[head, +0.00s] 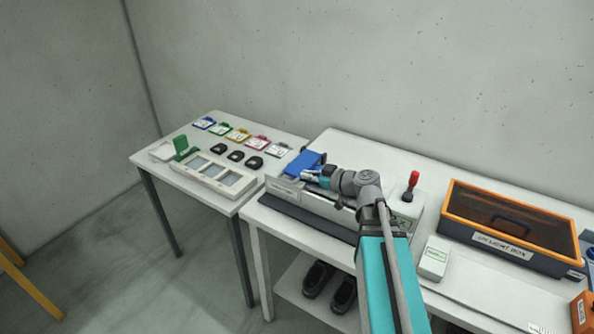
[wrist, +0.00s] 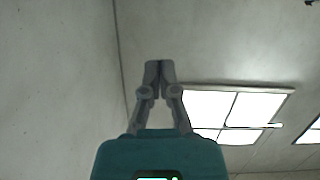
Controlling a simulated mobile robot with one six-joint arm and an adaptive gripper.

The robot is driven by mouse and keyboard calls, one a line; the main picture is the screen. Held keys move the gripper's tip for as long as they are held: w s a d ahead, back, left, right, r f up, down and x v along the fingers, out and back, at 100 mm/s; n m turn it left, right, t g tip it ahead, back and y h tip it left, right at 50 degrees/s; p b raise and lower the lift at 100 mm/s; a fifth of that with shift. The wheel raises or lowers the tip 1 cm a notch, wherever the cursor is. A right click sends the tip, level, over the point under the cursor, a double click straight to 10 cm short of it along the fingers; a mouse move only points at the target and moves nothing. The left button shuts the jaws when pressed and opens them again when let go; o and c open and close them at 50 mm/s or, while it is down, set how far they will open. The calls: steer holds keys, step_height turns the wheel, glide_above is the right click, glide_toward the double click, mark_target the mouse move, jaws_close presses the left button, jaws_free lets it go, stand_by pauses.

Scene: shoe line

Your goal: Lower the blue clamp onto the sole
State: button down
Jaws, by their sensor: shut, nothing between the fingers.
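The blue clamp (head: 304,163) is a blue plate that stands tilted up at the left end of a grey-white machine (head: 323,203) on the right-hand table. My gripper (head: 306,174) is right at the clamp in the head view, in front of its lower part; I cannot tell whether they touch. In the wrist view my gripper (wrist: 159,64) has its fingertips together with nothing between them, and it faces the wall and ceiling. The clamp is not in the wrist view. I cannot make out a sole under the clamp; my arm hides part of the machine.
A red-knobbed lever (head: 411,185) stands to the right of my arm. An orange-framed UV light box (head: 511,226) and a small white box (head: 434,258) are further right. The left table (head: 175,137) holds coloured cards, black pieces and a white tray. Black shoes (head: 318,279) sit on the shelf below.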

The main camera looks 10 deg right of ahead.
steer(key=shift+v, duration=1.4)
steer(key=s+a+f+m+g+h, duration=0.3)
steer(key=s+a+f+g, duration=0.25)
steer(key=f, duration=0.35)
steer(key=s+d+f+m+g+h, duration=0.3)
steer(key=s+f+m+g+h, duration=0.2)
steer(key=s+m+h, duration=0.2)
steer(key=shift+s+h, duration=0.3)
steer(key=shift+h, duration=0.1)
steer(key=shift+d+f, duration=0.15)
